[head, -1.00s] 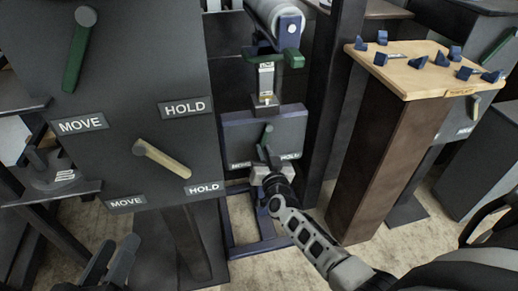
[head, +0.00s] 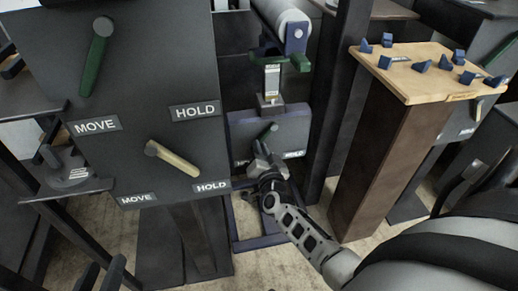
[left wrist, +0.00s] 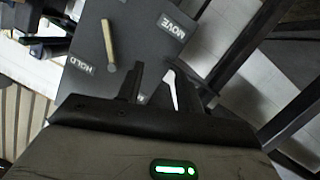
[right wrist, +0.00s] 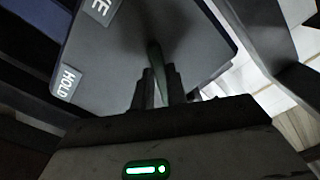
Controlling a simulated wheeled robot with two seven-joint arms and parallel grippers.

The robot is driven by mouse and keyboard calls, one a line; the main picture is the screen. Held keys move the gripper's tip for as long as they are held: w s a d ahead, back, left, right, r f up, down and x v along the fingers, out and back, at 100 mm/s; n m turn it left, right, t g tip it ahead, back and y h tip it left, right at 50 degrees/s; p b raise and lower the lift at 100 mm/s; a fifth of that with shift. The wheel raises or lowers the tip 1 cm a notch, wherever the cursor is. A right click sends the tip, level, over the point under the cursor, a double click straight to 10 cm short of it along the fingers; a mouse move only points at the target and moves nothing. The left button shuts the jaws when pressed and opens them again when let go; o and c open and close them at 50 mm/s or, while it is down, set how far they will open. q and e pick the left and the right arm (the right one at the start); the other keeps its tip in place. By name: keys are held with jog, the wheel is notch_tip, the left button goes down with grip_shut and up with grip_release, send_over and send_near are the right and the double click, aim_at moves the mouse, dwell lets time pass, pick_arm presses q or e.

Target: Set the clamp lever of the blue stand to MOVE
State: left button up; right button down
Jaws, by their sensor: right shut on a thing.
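The blue stand (head: 237,124) is at the middle of the head view. Its dark panel (head: 290,136) carries a HOLD label (head: 294,154) at lower right and a partly hidden label at lower left. Its green clamp lever (head: 268,133) slants down and left from its upper end. My right gripper (head: 259,160) is at the panel and hides part of it. In the right wrist view the green lever (right wrist: 156,70) runs between the fingers (right wrist: 157,88), which are shut on it. My left gripper (head: 103,275) is open and empty at the lower left, also in the left wrist view (left wrist: 153,80).
A large dark panel (head: 140,60) with a green lever (head: 94,65) and a tan lever (head: 172,160) stands to the left. A wooden-topped pedestal (head: 408,85) with several blue pieces is at right. Dark posts flank the blue stand.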

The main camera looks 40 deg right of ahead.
jog(key=shift+a, duration=0.1)
jog(key=c, duration=1.4)
grip_release()
pick_arm(q)
jog(key=shift+r, duration=0.15)
jog(key=shift+r, duration=0.1)
